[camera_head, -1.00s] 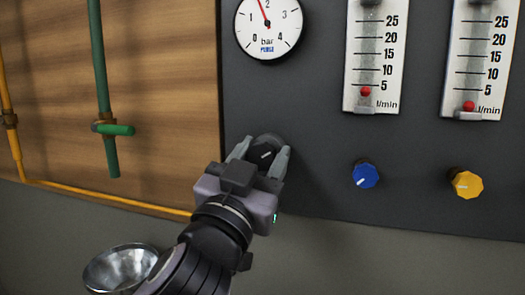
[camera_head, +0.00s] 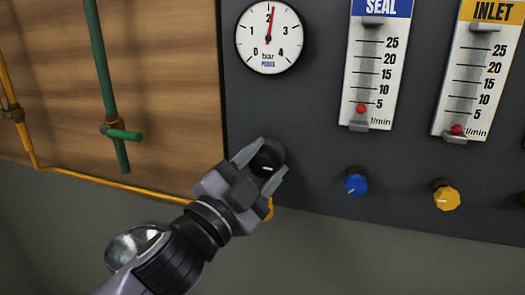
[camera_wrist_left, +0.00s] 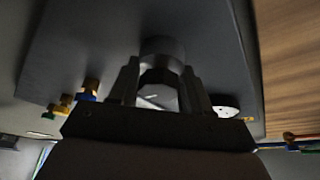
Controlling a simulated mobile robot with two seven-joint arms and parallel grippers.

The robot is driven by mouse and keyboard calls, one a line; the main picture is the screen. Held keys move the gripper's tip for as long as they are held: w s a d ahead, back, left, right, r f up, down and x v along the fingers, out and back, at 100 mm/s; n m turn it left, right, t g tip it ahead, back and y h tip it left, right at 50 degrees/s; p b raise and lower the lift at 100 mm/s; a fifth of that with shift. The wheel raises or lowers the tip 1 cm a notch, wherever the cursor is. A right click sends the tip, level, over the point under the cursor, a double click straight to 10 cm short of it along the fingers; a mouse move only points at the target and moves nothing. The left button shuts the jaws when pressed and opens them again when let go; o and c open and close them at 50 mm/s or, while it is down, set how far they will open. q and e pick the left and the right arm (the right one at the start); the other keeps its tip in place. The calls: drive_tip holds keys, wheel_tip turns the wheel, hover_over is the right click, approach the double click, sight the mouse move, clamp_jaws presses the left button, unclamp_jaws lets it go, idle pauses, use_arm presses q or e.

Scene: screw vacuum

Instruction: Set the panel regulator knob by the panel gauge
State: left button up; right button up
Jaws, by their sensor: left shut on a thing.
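The black regulator knob (camera_head: 268,156) sits on the dark panel below the round gauge. My left gripper (camera_head: 267,170) is shut on it, with one finger on each side; a white mark shows on its face. In the left wrist view the knob (camera_wrist_left: 161,52) stands between the fingers (camera_wrist_left: 160,85), and its pale pointer line shows. The white panel gauge (camera_head: 269,37) reads in bar from 0 to 4. Its red needle points almost straight up, at or slightly right of the 2. My right gripper is not in view.
SEAL (camera_head: 375,65) and INLET (camera_head: 477,70) flow meters hang to the right, above a blue knob (camera_head: 356,184) and a yellow knob (camera_head: 446,195). A green pipe with a handle (camera_head: 122,133) is at left. A metal bowl (camera_head: 128,248) is partly behind my arm.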

sight(258, 170)
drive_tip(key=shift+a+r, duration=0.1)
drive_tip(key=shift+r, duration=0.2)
use_arm(q)
drive_tip(key=o, duration=1)
drive_tip(key=shift+b+v, duration=0.55)
drive_tip(key=shift+v, duration=3.05)
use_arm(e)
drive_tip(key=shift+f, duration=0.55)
